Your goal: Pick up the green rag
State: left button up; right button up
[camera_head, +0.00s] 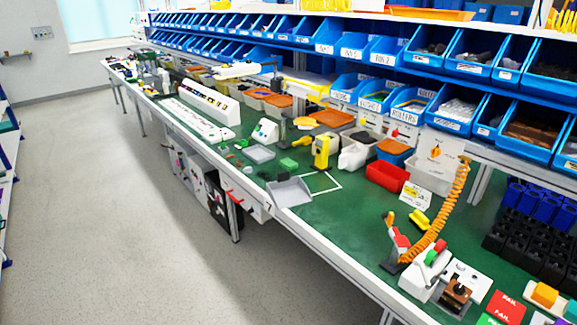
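A small bright green item (289,163) lies on the green workbench top (333,222) near the middle of the head view. It may be the green rag, but it is too small to tell cloth from a block. A smaller green item (241,144) lies further left along the bench, and its kind is also unclear. Neither of my grippers shows in this view.
A grey tray (289,191) sits at the bench's front edge, near the green item. A yellow device (321,151) stands to its right. A red bin (387,177) and an orange coiled hose (440,215) are further right. Blue bins (337,41) line shelves above. Open floor (120,220) lies left.

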aim_at(288, 164)
jog(key=z, duration=0.55)
jog(key=i+j+z, duration=0.45)
jog(key=j, duration=0.15)
jog(key=i+j+z, duration=0.1)
jog(key=j+z, duration=0.15)
jog(key=i+j+z, duration=0.1)
jog(key=j+z, duration=0.15)
jog(key=j, duration=0.2)
jog(key=i+j+z, duration=0.1)
jog(key=j+z, duration=0.15)
jog(key=j, duration=0.15)
